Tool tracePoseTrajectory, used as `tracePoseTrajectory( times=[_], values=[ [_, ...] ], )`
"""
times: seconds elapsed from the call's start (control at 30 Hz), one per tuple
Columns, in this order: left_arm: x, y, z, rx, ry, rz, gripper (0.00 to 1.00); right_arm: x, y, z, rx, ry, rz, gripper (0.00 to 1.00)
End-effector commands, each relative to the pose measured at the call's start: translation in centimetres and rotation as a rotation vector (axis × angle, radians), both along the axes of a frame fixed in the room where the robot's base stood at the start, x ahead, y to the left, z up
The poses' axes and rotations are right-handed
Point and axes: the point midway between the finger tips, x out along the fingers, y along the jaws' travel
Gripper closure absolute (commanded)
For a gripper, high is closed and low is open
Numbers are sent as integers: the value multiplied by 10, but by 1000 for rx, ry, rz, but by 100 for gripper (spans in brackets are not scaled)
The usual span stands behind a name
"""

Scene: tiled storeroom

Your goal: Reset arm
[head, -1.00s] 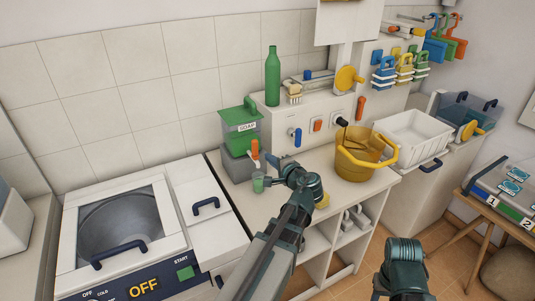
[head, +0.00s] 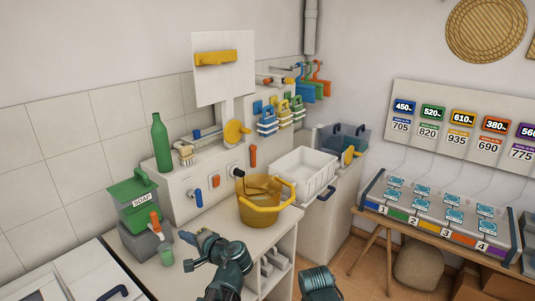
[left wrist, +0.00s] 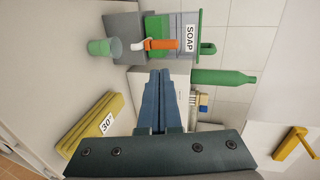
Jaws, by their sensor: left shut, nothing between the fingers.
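My left gripper (head: 205,240) is over the counter (head: 283,232), between the green cup (head: 166,256) and the yellow bucket (head: 262,212). In the left wrist view its two blue fingers (left wrist: 157,74) lie together, with nothing between them. They point towards the grey and green soap dispenser (left wrist: 172,26). That dispenser also shows in the head view (head: 134,204). Part of my right arm shows at the bottom edge of the head view; its gripper is out of view.
A green bottle (head: 161,144) stands on the raised back ledge. A white basin (head: 303,172) is right of the bucket. A yellow block marked 30 (left wrist: 97,124) lies on the counter. A numbered rack (head: 440,216) stands on a wooden table at the right.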

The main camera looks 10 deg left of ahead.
Motion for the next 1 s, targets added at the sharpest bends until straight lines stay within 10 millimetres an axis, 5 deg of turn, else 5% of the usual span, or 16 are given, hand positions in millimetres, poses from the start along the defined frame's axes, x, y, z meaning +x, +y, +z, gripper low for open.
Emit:
tracePoseTrajectory(
  times=[0.17,0.4,0.6,0.77,1.0],
  values=[
    [-20,-47,-53,-270,50,45,100,0,0,0,0,0,0,50],
    [-82,-166,-135,-756,275,135,100,0,0,0,0,0,0,50],
    [-132,-242,-158,-995,471,178,100,0,0,0,0,0,0,50],
    [-150,-268,-162,-1072,549,190,100,0,0,0,0,0,0,50],
    [-153,-272,-162,-1084,561,193,100,0,0,0,0,0,0,50]
  ],
)
